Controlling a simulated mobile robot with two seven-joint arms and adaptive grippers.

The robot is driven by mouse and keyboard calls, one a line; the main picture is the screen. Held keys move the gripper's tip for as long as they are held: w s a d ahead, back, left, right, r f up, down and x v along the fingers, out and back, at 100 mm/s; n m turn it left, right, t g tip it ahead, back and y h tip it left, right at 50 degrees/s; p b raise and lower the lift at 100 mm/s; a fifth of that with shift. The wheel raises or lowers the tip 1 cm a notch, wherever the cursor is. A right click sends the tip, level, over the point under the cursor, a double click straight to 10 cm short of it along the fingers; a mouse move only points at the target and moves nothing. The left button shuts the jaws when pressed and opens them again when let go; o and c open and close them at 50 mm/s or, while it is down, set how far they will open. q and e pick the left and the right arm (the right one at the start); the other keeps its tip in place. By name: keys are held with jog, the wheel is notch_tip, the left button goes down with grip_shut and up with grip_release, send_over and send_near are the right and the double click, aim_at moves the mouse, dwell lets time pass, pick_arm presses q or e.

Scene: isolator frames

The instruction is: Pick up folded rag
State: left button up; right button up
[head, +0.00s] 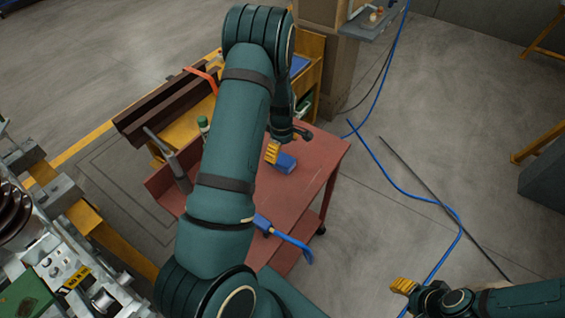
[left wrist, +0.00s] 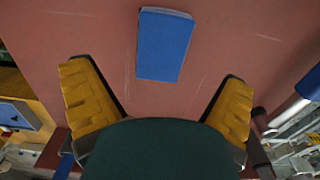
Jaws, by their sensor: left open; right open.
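The folded rag, a flat blue block-like bundle (head: 287,163), lies on the red cart top (head: 308,178). In the left wrist view the rag (left wrist: 165,45) lies flat on the red surface, ahead of and between the spread yellow fingers. My left gripper (head: 273,152) is open and empty, beside the rag's left end in the head view; the wrist view (left wrist: 157,90) shows a gap between the fingers and the rag. My right gripper (head: 404,287) is open and empty, away from the cart at the lower right.
A blue-handled tool (head: 284,238) lies at the cart's near edge, partly behind my left arm. A grey cylindrical tool (head: 172,163) and a green-capped bottle (head: 203,124) stand at the cart's left side. A blue hose (head: 413,194) runs across the floor at right.

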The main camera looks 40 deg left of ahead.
aim_at(283, 159)
pick_arm(q)
jog(key=shift+d+f, duration=0.15)
jog(key=shift+f, duration=2.65)
jog(key=shift+r, duration=0.1)
jog(key=c, duration=1.2)
